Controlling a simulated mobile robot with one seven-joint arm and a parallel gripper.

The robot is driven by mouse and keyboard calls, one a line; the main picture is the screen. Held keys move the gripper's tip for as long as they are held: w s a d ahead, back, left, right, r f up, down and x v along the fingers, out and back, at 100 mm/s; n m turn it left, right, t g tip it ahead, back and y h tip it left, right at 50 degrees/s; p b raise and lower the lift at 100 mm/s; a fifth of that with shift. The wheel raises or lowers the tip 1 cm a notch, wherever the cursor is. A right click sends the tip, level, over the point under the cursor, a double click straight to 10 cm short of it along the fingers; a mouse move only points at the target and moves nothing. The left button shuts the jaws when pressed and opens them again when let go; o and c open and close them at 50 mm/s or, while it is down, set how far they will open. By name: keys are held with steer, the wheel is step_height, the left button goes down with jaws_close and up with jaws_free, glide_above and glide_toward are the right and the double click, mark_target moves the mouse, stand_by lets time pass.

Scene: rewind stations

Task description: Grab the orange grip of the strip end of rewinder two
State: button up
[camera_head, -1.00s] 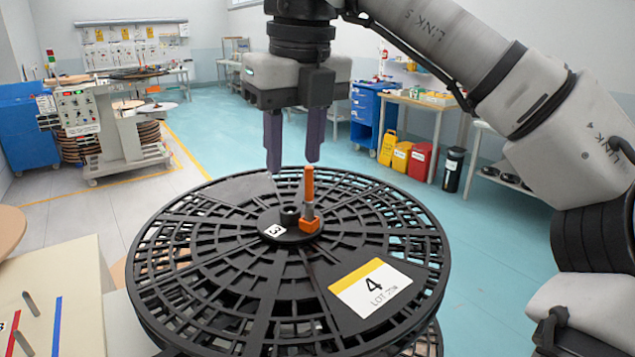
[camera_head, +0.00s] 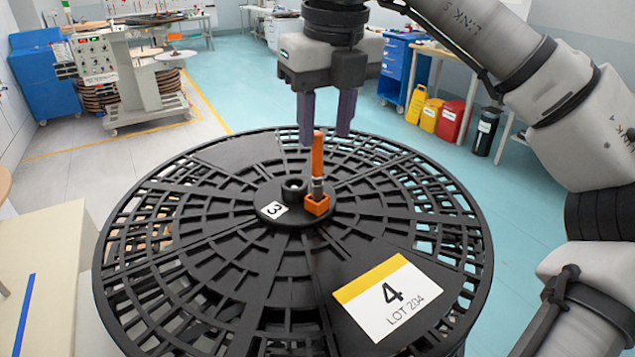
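An orange grip (camera_head: 318,156) stands upright near the hub of a large black slotted reel (camera_head: 230,250). Its metal shank goes down into a small orange block (camera_head: 317,205) beside the hub. My gripper (camera_head: 326,138) points down with its two purple fingers apart. In the picture the fingers flank the top of the orange grip, but they seem to be behind or above it; I cannot tell the exact depth. Nothing is held. No strip end can be made out, and I cannot tell which rewinder this reel belongs to.
A beige table (camera_head: 48,265) with a blue line stands at the left. A machine (camera_head: 125,75) and bins (camera_head: 451,119) stand farther back. Blue floor (camera_head: 515,235) is clear at the right.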

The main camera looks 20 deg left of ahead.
mark_target(316, 165)
steer(key=shift+w+a+f+p, duration=0.1)
steer(key=shift+a+f+p, duration=0.2)
steer(key=shift+f, duration=0.85)
steer(key=shift+s+a+f+p, duration=0.15)
steer(key=shift+f+p, duration=0.25)
steer(key=shift+f, duration=0.75)
steer(key=shift+w+a+f+p, duration=0.15)
steer(key=shift+a+f+p, duration=0.15)
steer(key=shift+f, duration=0.85)
steer(key=shift+c, duration=0.5)
jaws_close()
